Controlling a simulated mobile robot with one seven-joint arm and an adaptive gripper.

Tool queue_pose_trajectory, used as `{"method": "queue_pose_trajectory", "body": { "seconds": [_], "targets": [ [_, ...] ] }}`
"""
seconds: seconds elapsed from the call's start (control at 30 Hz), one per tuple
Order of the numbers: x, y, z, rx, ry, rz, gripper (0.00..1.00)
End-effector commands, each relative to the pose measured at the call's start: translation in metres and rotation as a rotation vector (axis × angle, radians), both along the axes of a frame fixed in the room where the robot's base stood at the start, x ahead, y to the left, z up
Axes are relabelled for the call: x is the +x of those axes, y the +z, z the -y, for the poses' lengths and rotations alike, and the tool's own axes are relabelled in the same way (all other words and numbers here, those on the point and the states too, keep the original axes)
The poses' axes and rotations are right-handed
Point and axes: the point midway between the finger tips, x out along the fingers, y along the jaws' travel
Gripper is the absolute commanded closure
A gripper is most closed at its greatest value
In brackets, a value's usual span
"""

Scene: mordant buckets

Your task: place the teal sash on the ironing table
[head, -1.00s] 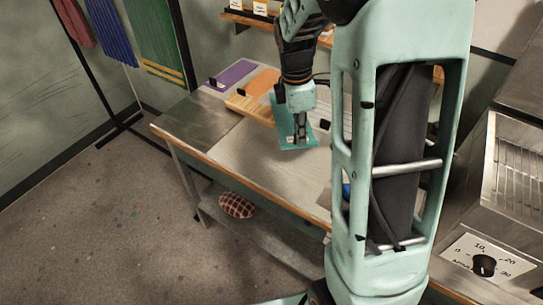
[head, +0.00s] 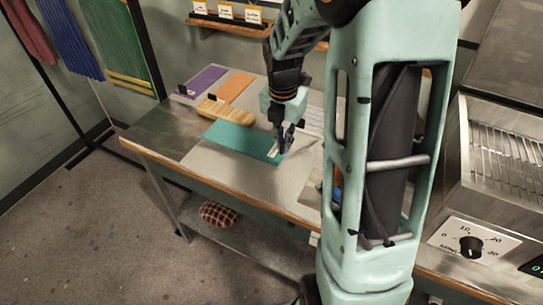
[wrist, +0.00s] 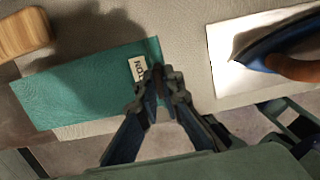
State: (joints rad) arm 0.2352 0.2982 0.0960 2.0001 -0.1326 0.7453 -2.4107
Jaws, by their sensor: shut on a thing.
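The teal sash (head: 236,138) is a flat rectangle spread over the pale pad of the ironing table (head: 208,160). It also shows in the wrist view (wrist: 85,88), with a small white lettered tag (wrist: 138,68) near its right end. My gripper (head: 281,148) is shut on that right end, its fingertips (wrist: 160,82) at the edge beside the tag. The sash looks level and lies on or very close to the pad; I cannot tell whether all of it touches.
A wooden block (head: 220,111) lies just behind the sash, near purple (head: 205,80) and orange (head: 234,87) cloths. In the wrist view, a blue iron (wrist: 275,48) with an orange-brown handle rests on a white sheet (wrist: 228,80) to the right. A checkered cushion (head: 219,214) sits on the lower shelf.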

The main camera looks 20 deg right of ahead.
Motion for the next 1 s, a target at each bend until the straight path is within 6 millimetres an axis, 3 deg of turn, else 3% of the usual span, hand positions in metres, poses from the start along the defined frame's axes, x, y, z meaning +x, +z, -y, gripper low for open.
{"method": "queue_pose_trajectory", "body": {
  "seconds": [0.5,0.87,0.9,1.0],
  "targets": [
    [0.000,-0.060,0.000,-0.001,-0.002,-0.001,1.00],
    [0.000,-0.065,0.000,0.000,-0.003,0.001,1.00],
    [0.000,-0.064,0.000,-0.001,-0.002,0.001,0.90],
    [0.000,-0.064,0.000,-0.001,-0.002,0.001,0.79]
  ]
}}
